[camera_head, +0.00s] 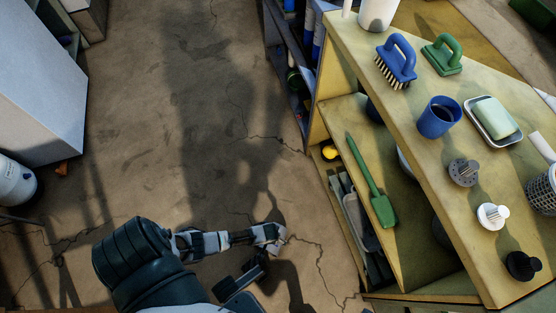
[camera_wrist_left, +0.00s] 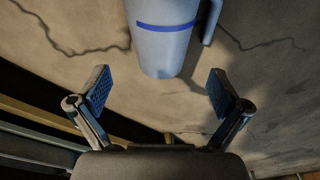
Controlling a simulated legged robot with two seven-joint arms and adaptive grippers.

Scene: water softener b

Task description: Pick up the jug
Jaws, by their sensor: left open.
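The jug (camera_wrist_left: 165,45) is pale blue-grey with a dark blue band and a handle on its right side. In the left wrist view it is at the top centre, its upper part cut off by the frame. My left gripper (camera_wrist_left: 162,92) is open, its two blue-padded fingers spread wide. The jug lies beyond the fingertips, roughly centred between them and not held. In the head view my left arm reaches right from the lower left; I cannot clearly make out the jug there. My right gripper is not in view.
A yellow shelf unit (camera_head: 420,150) stands at the right, with a blue brush (camera_head: 397,62), blue mug (camera_head: 438,117), soap dish (camera_head: 493,120) and green scoop (camera_head: 372,185). A white cabinet (camera_head: 40,85) is at the left. Cracked floor (camera_head: 190,110) between them is clear.

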